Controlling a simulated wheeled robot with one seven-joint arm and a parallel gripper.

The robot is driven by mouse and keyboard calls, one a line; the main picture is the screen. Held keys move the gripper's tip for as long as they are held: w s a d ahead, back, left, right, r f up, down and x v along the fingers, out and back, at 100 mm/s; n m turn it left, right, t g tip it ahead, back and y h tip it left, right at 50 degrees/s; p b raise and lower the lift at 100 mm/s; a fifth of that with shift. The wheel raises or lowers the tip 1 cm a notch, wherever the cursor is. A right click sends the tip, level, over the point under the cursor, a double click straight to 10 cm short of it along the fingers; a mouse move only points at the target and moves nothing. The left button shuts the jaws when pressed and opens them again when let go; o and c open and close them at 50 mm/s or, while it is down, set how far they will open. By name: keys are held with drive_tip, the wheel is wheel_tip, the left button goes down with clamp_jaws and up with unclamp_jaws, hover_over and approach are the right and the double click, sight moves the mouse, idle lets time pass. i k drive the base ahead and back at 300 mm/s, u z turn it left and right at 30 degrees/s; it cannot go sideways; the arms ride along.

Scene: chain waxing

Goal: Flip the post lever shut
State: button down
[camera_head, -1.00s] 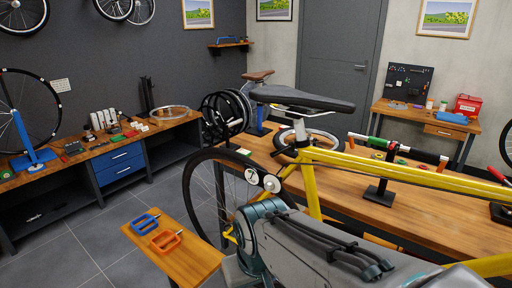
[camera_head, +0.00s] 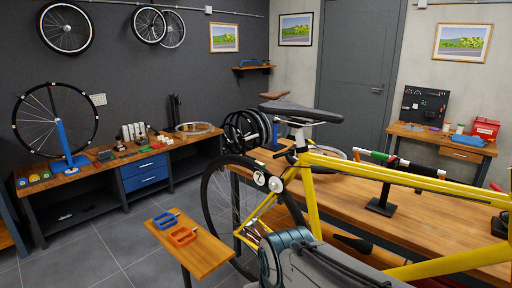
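The yellow bicycle (camera_head: 311,196) stands in front of the long wooden bench. Its black saddle (camera_head: 286,112) sits on a short post (camera_head: 300,137) above the frame. A small dark lever-like piece (camera_head: 283,152) sticks out to the left at the post's base; at this size I cannot tell whether it is open or shut. My grey arm (camera_head: 322,262) fills the bottom centre, in front of the bike's lower rear part. My gripper is not visible in this view.
A small wooden stand (camera_head: 205,255) holds a blue clamp (camera_head: 165,221) and an orange clamp (camera_head: 183,236) left of the rear wheel. The long bench (camera_head: 400,215) lies behind the bike. Grey floor (camera_head: 95,262) is open at the left.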

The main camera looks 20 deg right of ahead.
sight(291, 152)
drive_tip(key=u, duration=0.6)
drive_tip(key=i, duration=0.75)
drive_tip(key=z, duration=1.4)
